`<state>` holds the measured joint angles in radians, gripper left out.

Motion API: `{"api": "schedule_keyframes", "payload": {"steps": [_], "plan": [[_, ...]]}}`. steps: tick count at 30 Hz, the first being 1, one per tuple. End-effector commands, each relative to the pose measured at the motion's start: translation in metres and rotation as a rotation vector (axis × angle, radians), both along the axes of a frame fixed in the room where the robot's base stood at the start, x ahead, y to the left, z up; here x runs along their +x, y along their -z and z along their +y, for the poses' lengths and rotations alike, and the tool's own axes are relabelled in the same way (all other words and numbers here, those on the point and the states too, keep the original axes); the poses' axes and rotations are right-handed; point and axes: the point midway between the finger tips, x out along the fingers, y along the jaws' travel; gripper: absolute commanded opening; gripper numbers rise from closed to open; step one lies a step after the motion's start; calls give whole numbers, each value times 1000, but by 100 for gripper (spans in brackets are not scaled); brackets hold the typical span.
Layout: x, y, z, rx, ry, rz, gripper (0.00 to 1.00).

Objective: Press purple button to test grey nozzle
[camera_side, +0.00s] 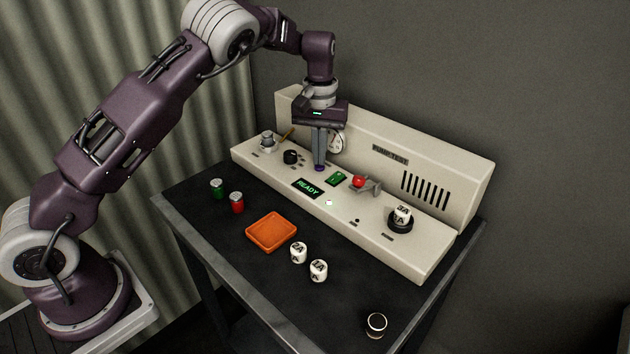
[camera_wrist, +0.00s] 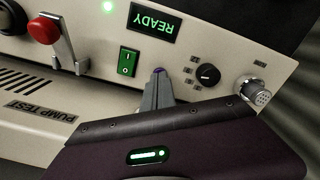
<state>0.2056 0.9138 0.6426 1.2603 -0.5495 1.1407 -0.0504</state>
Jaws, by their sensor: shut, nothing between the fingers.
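The purple button (camera_side: 319,168) is on the top of the cream pump test console (camera_side: 440,250), between the black knob and the green switch. In the wrist view, a sliver of the purple button (camera_wrist: 158,71) shows just past the fingertips. My gripper (camera_side: 319,161) is shut and empty, pointing down, with its tips at the button; I cannot tell whether they press it. The gripper also shows in the wrist view (camera_wrist: 157,82). A grey nozzle-like fitting (camera_side: 267,142) stands at the console's left end; it also shows in the wrist view (camera_wrist: 258,95).
The READY display (camera_side: 307,188) is lit green. Beside the button are the black knob (camera_side: 291,157), green switch (camera_side: 338,178) and red-tipped lever (camera_side: 359,182). An orange tray (camera_side: 271,246), green and red cans (camera_side: 237,203), and white labelled pieces (camera_side: 318,270) are on the dark table.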

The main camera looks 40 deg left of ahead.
Motion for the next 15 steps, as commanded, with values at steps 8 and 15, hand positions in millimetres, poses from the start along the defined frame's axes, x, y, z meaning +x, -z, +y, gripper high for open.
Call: {"api": "schedule_keyframes", "payload": {"steps": [8,15], "plan": [[0,7,0,0,-1,0,0],[0,9,0,0,-1,0,0]]}}
